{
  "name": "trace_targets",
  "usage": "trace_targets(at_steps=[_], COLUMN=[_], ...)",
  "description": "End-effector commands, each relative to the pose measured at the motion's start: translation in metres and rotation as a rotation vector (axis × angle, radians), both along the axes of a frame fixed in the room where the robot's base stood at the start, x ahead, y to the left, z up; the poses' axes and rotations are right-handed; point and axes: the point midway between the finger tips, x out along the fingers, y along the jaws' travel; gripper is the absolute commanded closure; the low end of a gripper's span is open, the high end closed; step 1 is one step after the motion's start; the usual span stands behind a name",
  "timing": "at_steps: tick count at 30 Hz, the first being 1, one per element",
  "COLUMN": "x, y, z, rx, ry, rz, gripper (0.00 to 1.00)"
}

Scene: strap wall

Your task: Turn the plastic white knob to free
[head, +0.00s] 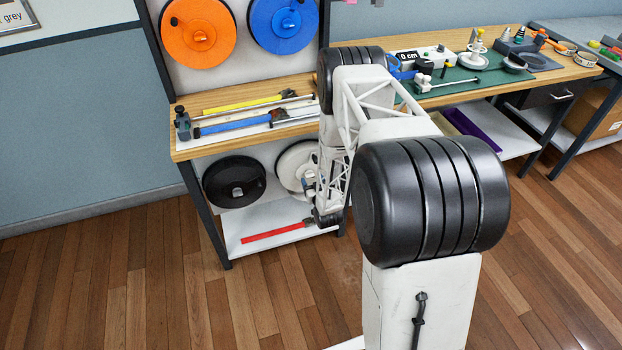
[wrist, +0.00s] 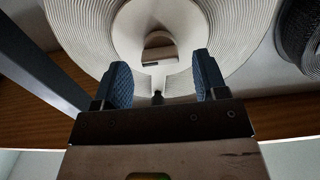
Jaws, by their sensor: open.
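The white reel (head: 293,158) hangs below the workbench top, partly hidden by my arm in the head view. In the wrist view the white reel (wrist: 85,35) fills the top, with ribbed windings around a smooth pale hub. The white knob (wrist: 158,50) appears to be at the middle of this hub; its setting cannot be read. My gripper (wrist: 157,80) is open and empty, its two blue-padded fingers spread in front of the reel, apart from the knob. In the head view my gripper (head: 310,187) is small and mostly hidden beside the reel.
A black reel (head: 234,182) hangs left of the white one. Orange (head: 198,34) and blue (head: 283,24) reels hang above the wooden bench (head: 190,148). A red strap (head: 270,234) lies on the lower shelf. A dark bench leg (head: 205,215) stands at the left.

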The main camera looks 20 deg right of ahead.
Motion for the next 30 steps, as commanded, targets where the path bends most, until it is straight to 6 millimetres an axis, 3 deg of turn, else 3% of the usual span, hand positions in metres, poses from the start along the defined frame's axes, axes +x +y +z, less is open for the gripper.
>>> trace_targets(at_steps=[6, 17, 27, 30], x=[0.017, 0.02, 0.019, 0.019], y=[0.0, 0.0, 0.0, 0.0], z=[0.0, 0.0, 0.0, 0.0], rx=[0.0, 0.0, 0.0, -0.001], ry=[-0.001, 0.0, 0.0, 0.0], rz=[0.0, 0.0, 0.0, 0.0], gripper=[0.34, 0.34, 0.83, 0.83])
